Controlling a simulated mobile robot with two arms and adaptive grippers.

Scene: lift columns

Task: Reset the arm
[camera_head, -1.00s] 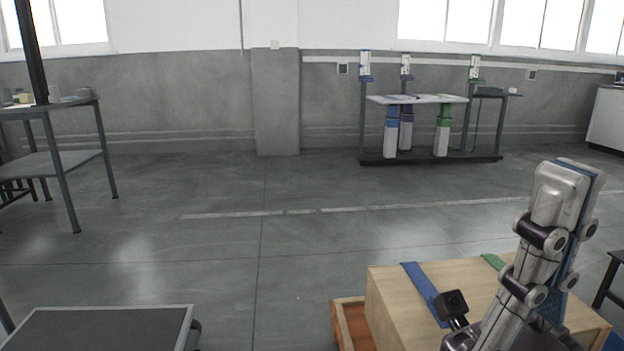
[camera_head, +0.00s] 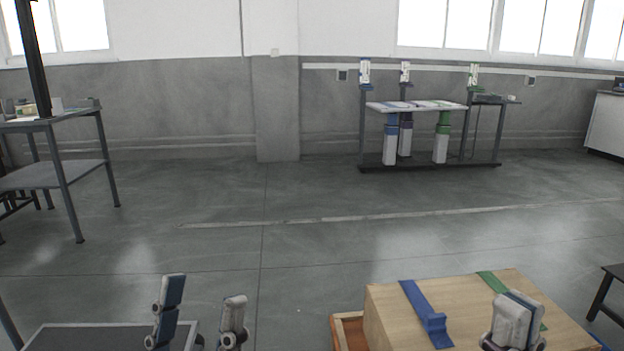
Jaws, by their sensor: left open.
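My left gripper (camera_head: 201,312) shows at the bottom left of the head view. Its two fingers stand upright and apart, with nothing between them. It is in front of a dark flat-topped surface. My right gripper (camera_head: 515,318) shows at the bottom right, in front of a wooden box. Its finger parts overlap in this view, so its opening cannot be seen. The rest of both arms is below the frame.
The wooden box (camera_head: 385,310) has a blue strap (camera_head: 417,300) and a green strap (camera_head: 491,283). The dark surface (camera_head: 65,338) is at bottom left. A metal table (camera_head: 50,175) stands left. Lift columns stand on a rack (camera_head: 430,168) at the back. The middle floor is clear.

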